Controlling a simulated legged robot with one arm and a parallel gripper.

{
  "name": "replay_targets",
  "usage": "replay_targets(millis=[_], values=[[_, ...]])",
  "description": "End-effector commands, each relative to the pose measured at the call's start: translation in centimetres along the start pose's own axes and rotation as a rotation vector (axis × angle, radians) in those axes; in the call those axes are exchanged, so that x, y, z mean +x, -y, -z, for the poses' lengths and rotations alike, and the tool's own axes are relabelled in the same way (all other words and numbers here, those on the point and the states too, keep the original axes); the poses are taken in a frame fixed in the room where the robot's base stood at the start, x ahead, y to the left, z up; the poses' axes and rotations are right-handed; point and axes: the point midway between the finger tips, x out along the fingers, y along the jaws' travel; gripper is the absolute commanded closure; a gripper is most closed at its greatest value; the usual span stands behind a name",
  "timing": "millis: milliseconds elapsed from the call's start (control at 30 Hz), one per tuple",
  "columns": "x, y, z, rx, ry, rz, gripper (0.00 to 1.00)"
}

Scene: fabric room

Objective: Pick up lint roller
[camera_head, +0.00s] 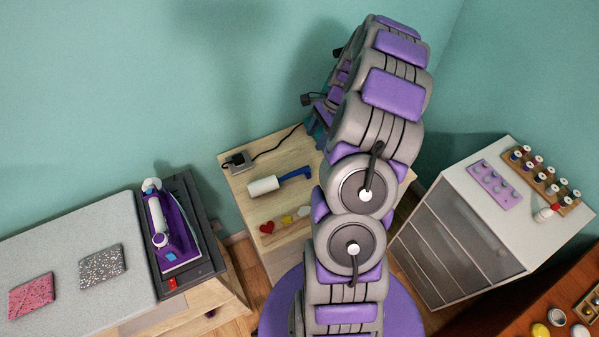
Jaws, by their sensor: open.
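The lint roller (264,186) lies on its side on a small light wooden table (240,174). Its white roll is at the left and its blue handle points right, toward my arm. My arm rises through the middle of the view and bends over the right part of the table. My gripper (317,132) is partly hidden behind the arm, above and to the right of the lint roller. It is open and apart from the roller. Its fingertips are hard to make out.
A small dark device with a cable (238,160) lies behind the roller. A purple iron (172,232) stands left; a white drawer cabinet with spools (465,235) stands right.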

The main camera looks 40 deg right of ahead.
Motion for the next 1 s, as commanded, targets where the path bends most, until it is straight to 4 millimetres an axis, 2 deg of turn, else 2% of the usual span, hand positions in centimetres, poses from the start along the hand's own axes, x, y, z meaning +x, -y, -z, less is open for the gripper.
replay_targets(millis=[100, 500, 767, 1000], values=[[2.4, -0.1, -0.2, -0.002, 0.000, -0.003, 0.45], [9.9, 0.0, 0.2, -0.002, 0.004, -0.003, 0.45], [11.6, -0.1, 0.0, -0.003, 0.002, -0.002, 0.45], [15.0, -0.2, -0.1, -0.003, 0.000, -0.001, 0.45]])
